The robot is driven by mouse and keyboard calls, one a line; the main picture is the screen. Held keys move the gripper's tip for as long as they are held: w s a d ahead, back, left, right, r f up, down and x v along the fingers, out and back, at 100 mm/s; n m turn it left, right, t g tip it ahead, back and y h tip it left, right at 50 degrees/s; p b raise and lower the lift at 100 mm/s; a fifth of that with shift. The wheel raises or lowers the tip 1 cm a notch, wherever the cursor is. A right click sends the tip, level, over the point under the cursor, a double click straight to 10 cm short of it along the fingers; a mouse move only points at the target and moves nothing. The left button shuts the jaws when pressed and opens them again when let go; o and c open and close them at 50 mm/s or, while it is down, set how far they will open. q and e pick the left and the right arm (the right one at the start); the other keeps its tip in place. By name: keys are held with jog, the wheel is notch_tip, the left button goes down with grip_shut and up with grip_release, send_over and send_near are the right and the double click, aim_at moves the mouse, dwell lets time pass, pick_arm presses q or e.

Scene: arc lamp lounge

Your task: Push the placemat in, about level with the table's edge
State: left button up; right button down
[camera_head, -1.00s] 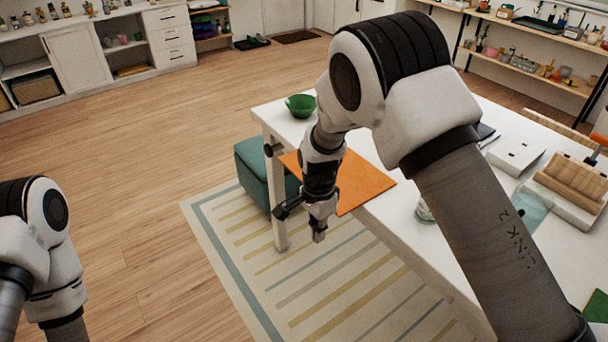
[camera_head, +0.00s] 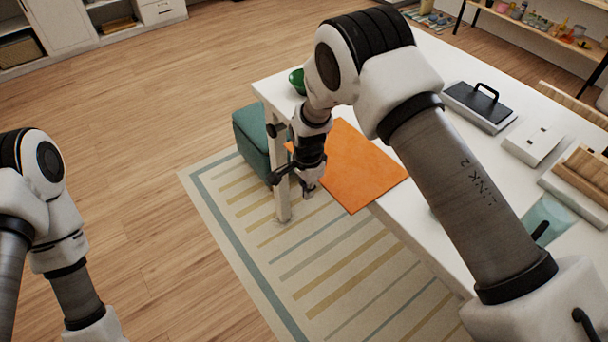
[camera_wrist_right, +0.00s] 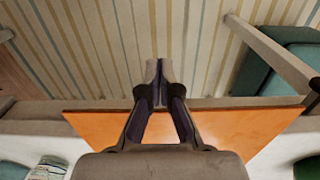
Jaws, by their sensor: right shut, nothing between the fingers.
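The orange placemat (camera_head: 358,172) lies on the white table (camera_head: 425,218), and its near side sticks out past the table's edge over the rug. My right gripper (camera_head: 308,190) is shut and empty, pointing down just outside the table, close to the placemat's overhanging side. In the right wrist view the shut fingertips (camera_wrist_right: 159,70) reach past the placemat (camera_wrist_right: 235,128), over the rug side. I cannot tell whether the fingers touch the placemat. My left gripper is outside the head view; only its arm shows at the lower left.
A green bowl (camera_head: 297,81) stands at the table's far left corner. A teal stool (camera_head: 253,142) is beside the table leg (camera_head: 282,199). The striped rug (camera_head: 320,270) is clear.

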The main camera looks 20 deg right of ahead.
aim_at(333, 177)
jog(key=d, duration=0.2)
jog(key=w+d+b, duration=0.1)
jog(key=d, duration=0.2)
jog(key=w+d+b, duration=0.1)
jog(key=d, duration=0.1)
jog(key=shift+d+r, duration=0.35)
jog(key=shift+r, duration=0.05)
jog(key=shift+w+d, duration=0.2)
jog(key=shift+w, duration=0.05)
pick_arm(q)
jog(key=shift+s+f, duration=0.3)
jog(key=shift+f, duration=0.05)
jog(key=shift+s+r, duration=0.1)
pick_arm(e)
jog(key=shift+s+a+r, duration=0.15)
